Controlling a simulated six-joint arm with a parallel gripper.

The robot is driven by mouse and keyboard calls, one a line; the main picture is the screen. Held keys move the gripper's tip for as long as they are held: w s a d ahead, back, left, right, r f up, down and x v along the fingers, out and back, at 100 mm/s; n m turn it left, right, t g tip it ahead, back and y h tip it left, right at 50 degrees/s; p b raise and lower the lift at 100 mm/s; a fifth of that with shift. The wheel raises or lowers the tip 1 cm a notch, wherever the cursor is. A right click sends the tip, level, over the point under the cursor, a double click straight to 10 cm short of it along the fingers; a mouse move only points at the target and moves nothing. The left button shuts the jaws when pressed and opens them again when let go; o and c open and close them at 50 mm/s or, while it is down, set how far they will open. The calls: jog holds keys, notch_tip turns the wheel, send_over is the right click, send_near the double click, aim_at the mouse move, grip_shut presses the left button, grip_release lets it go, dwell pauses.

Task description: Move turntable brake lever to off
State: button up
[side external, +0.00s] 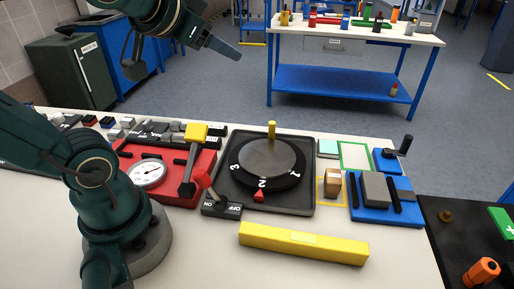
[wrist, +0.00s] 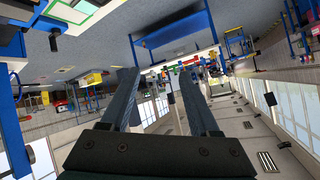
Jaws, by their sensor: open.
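The brake lever (side external: 203,182) has a red handle and stands on a small black base (side external: 221,209) marked ON and OFF. Its handle leans left, toward the ON side. The turntable (side external: 270,160) is a grey-topped black disc with white numbers and a yellow peg (side external: 271,131). It sits in a dark square tray (side external: 236,206), with a red pointer at the front by the 2. My gripper (side external: 238,53) is high above and behind the bench, well away from the lever. In the wrist view my gripper (wrist: 158,74) is open with nothing between its fingers. The lever is not recognisable there.
A red gauge unit (side external: 182,190) with a yellow-topped lever (side external: 196,132) stands close left of the brake lever. A yellow bar (side external: 303,243) lies in front. A blue fixture (side external: 372,212) and a small brown block (side external: 332,183) are on the right. The air around my gripper is clear.

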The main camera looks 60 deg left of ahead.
jog(key=w+a+r+m+t, duration=0.4)
jog(key=w+r+m+t, duration=0.35)
jog(key=r, duration=0.25)
jog(key=m+g+h, duration=0.9)
jog(key=g+h, duration=0.4)
send_over(196, 172)
jog(key=s+a, duration=0.2)
jog(key=a, duration=0.1)
notch_tip(196, 172, down, 17)
jog(key=shift+n, duration=0.25)
jog(key=f, duration=0.8)
jog(key=shift+w+d+f, duration=0.15)
jog(key=shift+w+f, duration=0.1)
jog(key=shift+w+d+f, duration=0.1)
jog(key=shift+d+f, duration=0.15)
jog(key=shift+f, duration=0.3)
jog(key=shift+x, duration=2.15)
